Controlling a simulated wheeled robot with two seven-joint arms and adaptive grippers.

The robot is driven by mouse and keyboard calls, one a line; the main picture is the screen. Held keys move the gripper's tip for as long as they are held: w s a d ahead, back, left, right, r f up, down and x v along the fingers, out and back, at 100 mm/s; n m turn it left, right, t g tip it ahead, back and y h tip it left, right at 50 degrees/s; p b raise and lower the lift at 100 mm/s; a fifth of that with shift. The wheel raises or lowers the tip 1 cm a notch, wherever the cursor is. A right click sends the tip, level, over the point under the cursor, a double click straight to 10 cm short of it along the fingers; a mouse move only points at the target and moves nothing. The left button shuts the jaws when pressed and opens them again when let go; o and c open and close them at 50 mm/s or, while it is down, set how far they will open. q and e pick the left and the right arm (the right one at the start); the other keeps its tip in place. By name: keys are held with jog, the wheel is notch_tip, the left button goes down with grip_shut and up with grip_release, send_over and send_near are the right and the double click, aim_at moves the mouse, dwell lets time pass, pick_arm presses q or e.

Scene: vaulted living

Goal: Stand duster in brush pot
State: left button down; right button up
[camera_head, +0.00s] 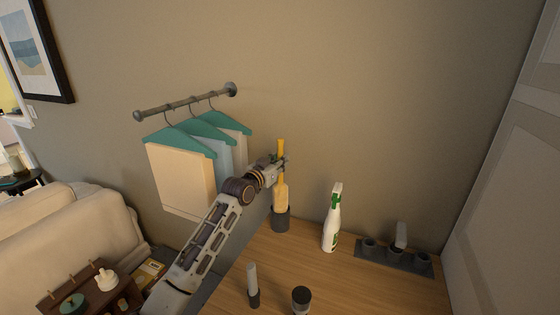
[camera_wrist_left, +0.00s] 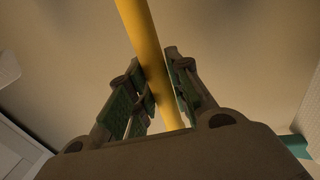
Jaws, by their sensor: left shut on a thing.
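The duster (camera_head: 281,192) has a yellow handle and a wider pale yellow lower part, and it is upright in the head view. My left gripper (camera_head: 281,161) is shut on its handle; the yellow handle (camera_wrist_left: 150,55) also shows between the fingers (camera_wrist_left: 161,95) in the left wrist view. The dark grey brush pot (camera_head: 281,222) stands on the wooden table near the wall. The duster's lower end is at the pot's mouth and seems to go inside; its tip is hidden. My right gripper does not show.
A white spray bottle with a green trigger (camera_head: 332,218) stands right of the pot. A dark holder with several cups (camera_head: 394,258) is farther right. Two small dark-and-light items (camera_head: 253,286) (camera_head: 301,299) stand in front. Hangers with cloths (camera_head: 190,150) hang left of my arm.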

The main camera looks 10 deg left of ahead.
pick_arm(q)
jog(key=c, duration=1.2)
grip_release()
jog(key=shift+c, duration=0.2)
jog(key=shift+s, duration=0.15)
jog(key=v, duration=1.1)
jog(key=shift+s+a, duration=0.2)
jog(key=shift+s, duration=0.15)
dwell(0.4)
